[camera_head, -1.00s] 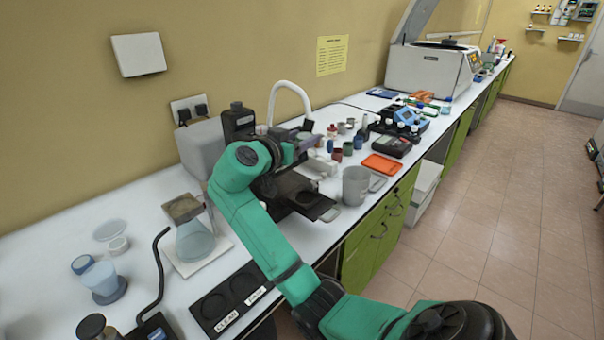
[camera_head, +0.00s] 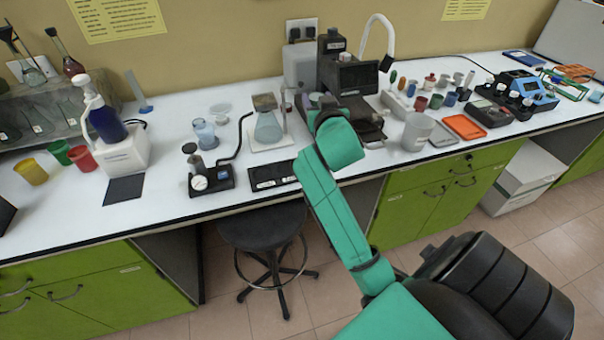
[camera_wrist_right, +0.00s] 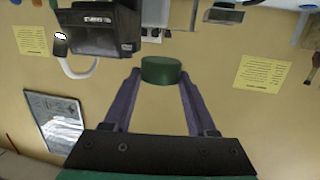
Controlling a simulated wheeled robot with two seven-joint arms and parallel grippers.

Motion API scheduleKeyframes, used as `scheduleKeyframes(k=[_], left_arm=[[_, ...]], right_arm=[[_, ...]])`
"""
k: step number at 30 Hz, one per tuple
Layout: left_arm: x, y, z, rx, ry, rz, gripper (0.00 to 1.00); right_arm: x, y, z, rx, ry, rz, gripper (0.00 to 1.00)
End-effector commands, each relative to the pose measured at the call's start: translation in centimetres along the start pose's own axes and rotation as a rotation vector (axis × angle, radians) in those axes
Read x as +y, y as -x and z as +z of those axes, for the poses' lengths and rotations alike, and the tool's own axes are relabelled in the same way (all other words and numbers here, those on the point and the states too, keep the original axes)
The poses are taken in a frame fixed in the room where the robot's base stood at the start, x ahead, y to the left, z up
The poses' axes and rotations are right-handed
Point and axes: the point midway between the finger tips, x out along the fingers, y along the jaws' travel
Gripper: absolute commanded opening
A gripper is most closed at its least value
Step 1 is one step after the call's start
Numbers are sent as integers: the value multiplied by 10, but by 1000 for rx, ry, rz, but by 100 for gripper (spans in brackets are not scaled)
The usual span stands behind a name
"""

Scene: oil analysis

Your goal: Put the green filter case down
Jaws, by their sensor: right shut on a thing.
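The green filter case (camera_wrist_right: 161,70) is a short, round, dark green piece. It sits between the fingertips of my right gripper (camera_wrist_right: 161,77) in the right wrist view. The purple fingers are shut on its sides and it is held in the air, with the yellow wall behind. In the head view my right arm reaches over the bench to the front of the dark machine, and its own links hide most of the gripper. A black two-well tray (camera_head: 272,176) with a white label lies on the bench front, just left of the arm. My left gripper is not in view.
A flask (camera_head: 267,128) on a white plate stands behind the tray. A black gauge device (camera_head: 210,178) is to its left. A grey mug (camera_head: 417,132) and an orange tray (camera_head: 465,127) are to the right. A stool (camera_head: 264,228) stands below the bench edge.

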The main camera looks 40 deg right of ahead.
Motion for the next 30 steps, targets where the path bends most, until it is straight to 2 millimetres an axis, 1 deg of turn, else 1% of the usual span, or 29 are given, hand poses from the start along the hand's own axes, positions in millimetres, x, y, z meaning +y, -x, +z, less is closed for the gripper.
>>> scheduleKeyframes(k=[1, 2, 4, 5, 6, 8, 9, 11, 12, 15, 19, 24, 26, 30], left_arm=[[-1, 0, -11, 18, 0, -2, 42], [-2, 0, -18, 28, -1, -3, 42], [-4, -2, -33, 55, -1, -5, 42], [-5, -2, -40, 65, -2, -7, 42], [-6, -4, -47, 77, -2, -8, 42], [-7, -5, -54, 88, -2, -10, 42], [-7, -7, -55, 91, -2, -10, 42], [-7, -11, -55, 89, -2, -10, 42], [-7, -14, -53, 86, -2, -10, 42], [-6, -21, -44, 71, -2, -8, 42], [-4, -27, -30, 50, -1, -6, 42], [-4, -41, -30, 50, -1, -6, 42], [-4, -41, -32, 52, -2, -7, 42], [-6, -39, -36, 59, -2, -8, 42]], right_arm=[[0, 1, 3, -1, 2, -9, 5], [-1, 0, 7, -2, 2, -12, 5], [-1, -2, 25, -9, 2, -13, 5], [-1, -3, 34, -10, 3, -13, 5], [0, -5, 48, -12, 2, -11, 5], [0, -8, 69, -12, 3, -12, 5], [0, -10, 82, -11, 2, -10, 5], [-1, -13, 103, -11, 2, -10, 5], [-1, -15, 116, -10, 1, -10, 5], [-1, -20, 144, -8, 0, -10, 5], [-1, -23, 162, -4, -1, -10, 5], [-1, -28, 197, -5, -1, -11, 5], [-1, -28, 201, -4, 0, -11, 5], [-2, -28, 199, -3, 0, -12, 5]])
